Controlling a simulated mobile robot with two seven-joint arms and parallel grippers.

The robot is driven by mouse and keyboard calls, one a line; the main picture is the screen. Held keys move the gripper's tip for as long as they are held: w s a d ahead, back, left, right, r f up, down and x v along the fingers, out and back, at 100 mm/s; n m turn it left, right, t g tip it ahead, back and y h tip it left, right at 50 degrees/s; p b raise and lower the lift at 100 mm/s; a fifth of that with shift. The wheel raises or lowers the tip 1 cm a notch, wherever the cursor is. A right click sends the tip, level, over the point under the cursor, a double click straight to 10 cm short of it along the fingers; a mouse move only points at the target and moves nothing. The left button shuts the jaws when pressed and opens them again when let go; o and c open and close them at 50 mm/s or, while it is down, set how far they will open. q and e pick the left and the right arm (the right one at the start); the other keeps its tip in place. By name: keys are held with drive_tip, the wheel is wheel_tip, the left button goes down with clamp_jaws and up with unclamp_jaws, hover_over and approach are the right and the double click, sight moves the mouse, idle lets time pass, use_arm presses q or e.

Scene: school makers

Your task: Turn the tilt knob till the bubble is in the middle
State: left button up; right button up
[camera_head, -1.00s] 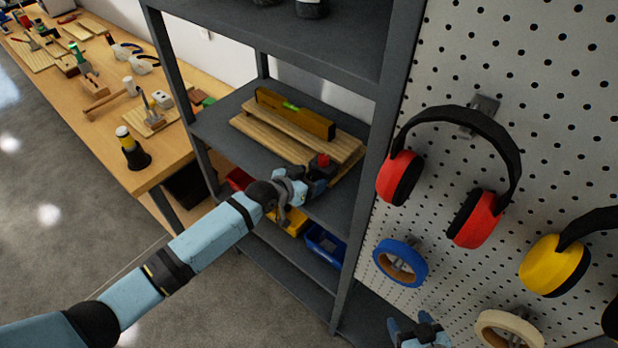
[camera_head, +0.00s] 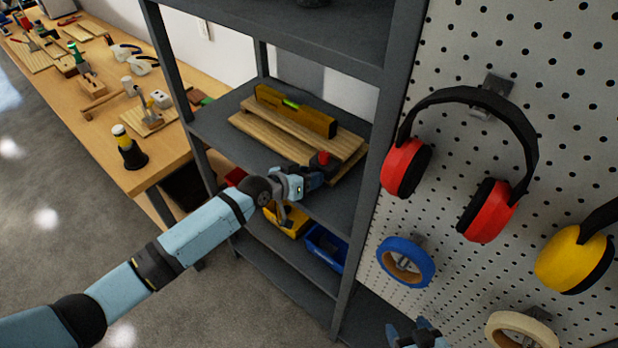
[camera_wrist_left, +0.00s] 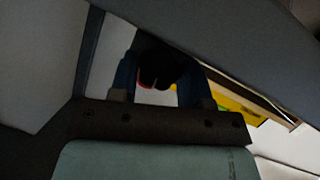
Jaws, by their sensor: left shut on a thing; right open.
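A yellow spirit level (camera_head: 296,111) with a green vial (camera_head: 291,104) lies on a wooden board (camera_head: 300,138) on the grey shelf. The bubble is too small to make out. A red knob (camera_head: 320,159) sits at the board's near right end. My left gripper (camera_head: 317,174) is shut on the knob, reaching in over the shelf's front edge. In the left wrist view the knob (camera_wrist_left: 146,85) is mostly hidden in shadow between the fingers, and the yellow level (camera_wrist_left: 232,107) shows to the right. My right gripper (camera_head: 415,335) is open and empty at the bottom edge, in front of the pegboard.
The shelf's upright post (camera_head: 362,190) stands just right of my left gripper, and an upper shelf (camera_head: 290,35) is overhead. Blue (camera_head: 326,248) and yellow (camera_head: 285,220) bins sit below. Red ear defenders (camera_head: 487,208) and blue tape (camera_head: 406,262) hang on the pegboard at right.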

use_arm(q)
drive_tip(key=o, duration=0.9)
drive_tip(key=shift+s+a, duration=0.1)
drive_tip(key=shift+s+a+r, duration=0.15)
drive_tip(key=shift+s+a, duration=0.1)
drive_tip(key=shift+a, duration=0.05)
drive_tip(key=b+v, duration=0.1)
drive_tip(key=v, duration=1.1)
drive_tip(key=shift+s+a+r+b, duration=0.25)
drive_tip(key=shift+b, duration=0.05)
